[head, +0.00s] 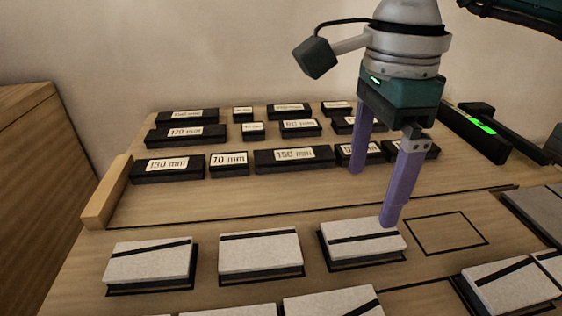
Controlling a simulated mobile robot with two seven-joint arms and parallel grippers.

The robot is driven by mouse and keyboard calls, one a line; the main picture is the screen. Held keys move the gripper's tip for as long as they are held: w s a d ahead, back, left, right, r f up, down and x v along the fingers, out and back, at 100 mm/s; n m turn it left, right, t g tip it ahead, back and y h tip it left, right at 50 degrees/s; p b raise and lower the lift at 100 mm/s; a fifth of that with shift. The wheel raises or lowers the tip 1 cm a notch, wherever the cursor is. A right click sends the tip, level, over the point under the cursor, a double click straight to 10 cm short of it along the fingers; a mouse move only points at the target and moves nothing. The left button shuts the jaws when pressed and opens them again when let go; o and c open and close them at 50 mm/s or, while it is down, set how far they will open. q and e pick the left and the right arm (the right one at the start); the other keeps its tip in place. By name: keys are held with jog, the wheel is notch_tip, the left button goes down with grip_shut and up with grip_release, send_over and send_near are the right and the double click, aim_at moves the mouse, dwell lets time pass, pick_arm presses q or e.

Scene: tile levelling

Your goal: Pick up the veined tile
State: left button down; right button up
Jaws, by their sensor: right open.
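Several pale speckled tiles, each crossed by one dark stripe like a vein, lie on dark pads on the wooden table. My right gripper (373,197) is open, pointing down, with two purple fingers apart. Its nearer fingertip overlaps the right tile's far right part in the picture; I cannot tell whether it touches. The farther finger is behind that tile, in front of the black blocks. No tile is between the fingers. My left gripper is not in view.
Several black blocks with millimetre labels, such as the 150 mm block (293,160), stand in rows behind. An empty outlined rectangle (446,247) lies right of the right tile. A dark bar with a green light (481,125) is at back right. A wooden cabinet (35,180) stands left.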

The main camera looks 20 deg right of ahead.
aim_at(363, 234)
jog(key=f, duration=0.8)
jog(key=shift+s, duration=0.35)
jog(key=shift+r, duration=0.1)
jog(key=c, duration=1.5)
